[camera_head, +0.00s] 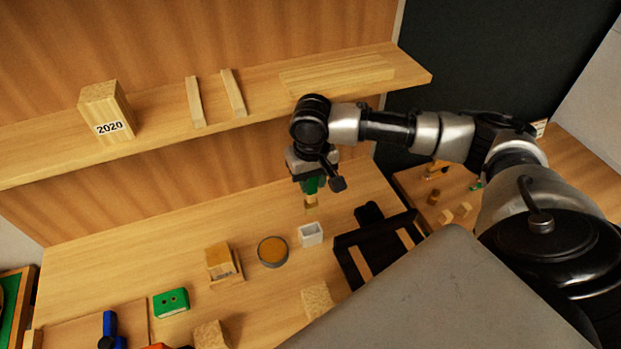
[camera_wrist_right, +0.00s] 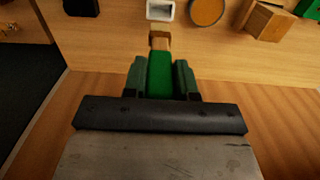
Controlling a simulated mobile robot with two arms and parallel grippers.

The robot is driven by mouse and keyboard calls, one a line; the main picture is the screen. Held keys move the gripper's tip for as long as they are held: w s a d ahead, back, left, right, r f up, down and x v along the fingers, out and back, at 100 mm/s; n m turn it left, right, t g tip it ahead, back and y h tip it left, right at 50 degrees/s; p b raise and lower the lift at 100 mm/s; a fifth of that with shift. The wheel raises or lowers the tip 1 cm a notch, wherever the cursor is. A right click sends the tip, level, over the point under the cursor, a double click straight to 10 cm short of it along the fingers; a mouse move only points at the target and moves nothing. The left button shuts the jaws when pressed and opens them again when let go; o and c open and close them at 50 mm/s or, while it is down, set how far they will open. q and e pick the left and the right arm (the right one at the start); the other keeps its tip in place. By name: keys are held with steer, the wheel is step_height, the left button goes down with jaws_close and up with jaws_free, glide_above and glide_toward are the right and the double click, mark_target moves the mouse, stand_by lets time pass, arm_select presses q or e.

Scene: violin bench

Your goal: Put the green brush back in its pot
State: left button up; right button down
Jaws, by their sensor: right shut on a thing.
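My right gripper (camera_head: 312,184) is shut on the green brush (camera_head: 311,203) and holds it above the bench, bristles pointing down. The right wrist view shows the green handle (camera_wrist_right: 160,76) between the two fingers of the gripper (camera_wrist_right: 160,80), with the tan bristle end (camera_wrist_right: 160,42) beyond it. A small white square pot (camera_head: 311,234) stands on the bench just below the brush in the head view. The pot also shows in the wrist view (camera_wrist_right: 160,10), past the brush tip; brush and pot look apart. My left gripper is not in view.
A round tin (camera_head: 272,252) and a wooden block holder (camera_head: 222,262) stand left of the pot. A black rack (camera_head: 375,245) is to its right. A green box (camera_head: 171,302) lies farther left. The shelf (camera_head: 250,105) with the 2020 block (camera_head: 106,112) runs above.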

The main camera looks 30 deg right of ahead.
mark_target(311, 193)
steer(key=shift+r+p, duration=0.15)
steer(key=shift+p, duration=0.35)
steer(key=shift+f, duration=0.8)
steer(key=shift+f+b, duration=0.6)
steer(key=shift+f, duration=2.15)
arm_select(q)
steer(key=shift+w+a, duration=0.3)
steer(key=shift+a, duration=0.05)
arm_select(e)
steer(key=shift+f, duration=0.15)
arm_select(q)
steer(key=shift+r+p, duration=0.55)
steer(key=shift+p, duration=0.05)
